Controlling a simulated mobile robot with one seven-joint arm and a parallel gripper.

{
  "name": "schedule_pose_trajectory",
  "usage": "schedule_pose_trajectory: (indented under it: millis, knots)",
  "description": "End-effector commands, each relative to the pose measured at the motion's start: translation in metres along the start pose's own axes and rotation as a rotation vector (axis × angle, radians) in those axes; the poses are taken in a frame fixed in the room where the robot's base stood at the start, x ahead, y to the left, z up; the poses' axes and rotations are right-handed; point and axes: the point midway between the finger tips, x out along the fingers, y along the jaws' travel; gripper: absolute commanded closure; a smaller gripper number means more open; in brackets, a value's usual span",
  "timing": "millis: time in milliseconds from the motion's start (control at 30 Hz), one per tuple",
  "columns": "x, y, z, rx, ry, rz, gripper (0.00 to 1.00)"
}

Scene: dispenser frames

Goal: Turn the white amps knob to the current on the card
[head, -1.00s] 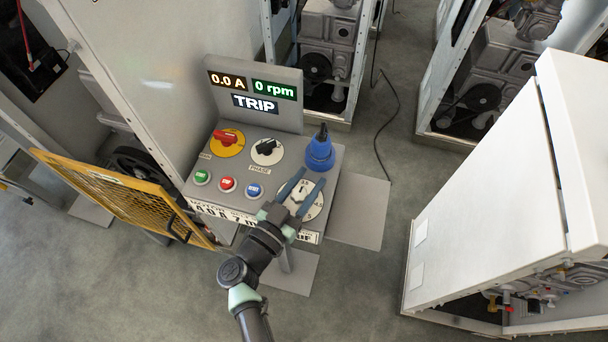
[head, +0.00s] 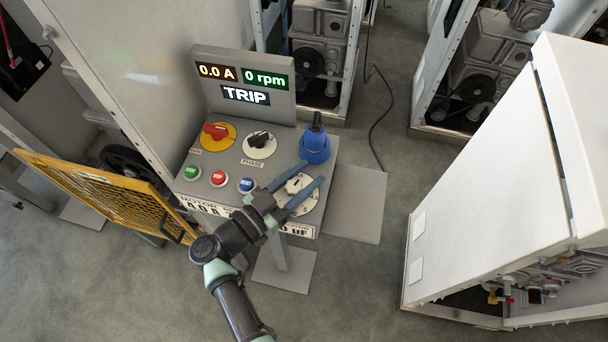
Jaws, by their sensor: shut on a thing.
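The white amps knob (head: 297,185) sits on a pale round dial (head: 308,204) at the right front of the grey console. My gripper (head: 313,171) reaches over it from the front, with one blue finger on each side of the knob, shut on it. The fingers and wrist cover part of the dial, so its scale and the knob's pointer are hard to read. The display (head: 217,72) reads 0.0 A, 0 rpm and TRIP.
A blue plug (head: 315,146) stands just behind the dial. A red switch (head: 215,131), a black phase knob (head: 259,140) and green, red and blue buttons (head: 218,178) lie left. A yellow mesh guard (head: 100,195) is at left, a white cabinet (head: 490,190) at right.

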Motion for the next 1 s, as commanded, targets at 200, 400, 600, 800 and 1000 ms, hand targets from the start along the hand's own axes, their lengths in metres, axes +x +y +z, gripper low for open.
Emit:
schedule_pose_trajectory:
  millis: [200, 400, 600, 800, 1000]
  knots:
    - [0.0, 0.0, 0.001, -0.001, -0.001, -0.001, 0.26]
    - [0.0, 0.0, 0.0, 0.0, -0.001, -0.001, 0.26]
    - [-0.007, 0.0, 0.001, 0.0, -0.001, -0.002, 0.26]
    - [-0.043, -0.001, 0.003, 0.001, -0.001, -0.007, 0.26]
    - [-0.088, -0.001, 0.004, 0.001, -0.002, -0.007, 0.26]
